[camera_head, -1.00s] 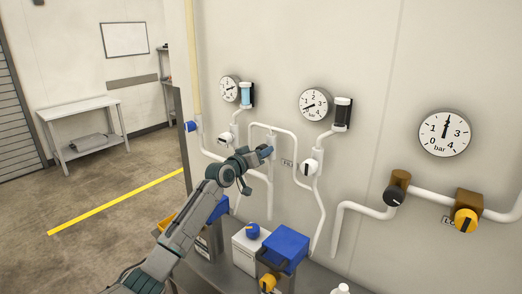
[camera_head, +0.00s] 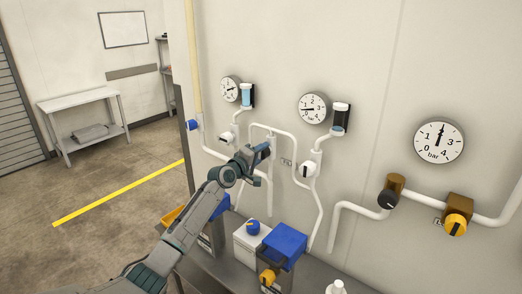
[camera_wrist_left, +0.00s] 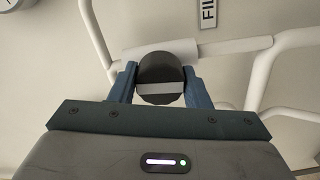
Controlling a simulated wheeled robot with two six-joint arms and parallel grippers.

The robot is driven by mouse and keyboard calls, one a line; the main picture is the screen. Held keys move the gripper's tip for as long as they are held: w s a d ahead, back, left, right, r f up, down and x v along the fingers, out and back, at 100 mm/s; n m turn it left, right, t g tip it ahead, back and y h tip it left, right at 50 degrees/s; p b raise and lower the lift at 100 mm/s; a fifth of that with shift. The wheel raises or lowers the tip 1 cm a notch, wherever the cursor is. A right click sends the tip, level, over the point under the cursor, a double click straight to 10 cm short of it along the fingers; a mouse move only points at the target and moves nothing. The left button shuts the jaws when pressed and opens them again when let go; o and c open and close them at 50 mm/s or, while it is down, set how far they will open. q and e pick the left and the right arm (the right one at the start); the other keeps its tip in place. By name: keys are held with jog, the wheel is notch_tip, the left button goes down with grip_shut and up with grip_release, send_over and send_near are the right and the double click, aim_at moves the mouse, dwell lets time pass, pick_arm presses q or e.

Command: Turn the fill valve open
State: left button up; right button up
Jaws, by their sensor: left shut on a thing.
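The fill valve has a round black knob (camera_wrist_left: 160,78) with a light bar across it, on a white pipe. In the wrist view my left gripper (camera_wrist_left: 160,90) has its blue fingers on both sides of the knob, shut on it. In the head view my left gripper (camera_head: 262,150) is at the wall pipes and hides the knob. A label (camera_wrist_left: 208,14) reading "FIL", cut off by the picture edge, is beside the valve. The middle gauge (camera_head: 314,108) and a sight tube (camera_head: 341,117) with blue liquid low in it are above right. My right gripper is not in view.
White-knobbed valves (camera_head: 308,170) and pipes flank my gripper. A black knob (camera_head: 387,199) and a yellow knob (camera_head: 457,227) are on the right pipe. Below, a blue-topped box (camera_head: 284,243) and a white container (camera_head: 250,246) stand on the counter.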

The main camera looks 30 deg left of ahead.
pick_arm(q)
jog(key=shift+n, duration=0.6)
jog(key=shift+p, duration=0.3)
jog(key=o, duration=1)
jog(key=s, duration=1)
jog(key=shift+s+a, duration=0.4)
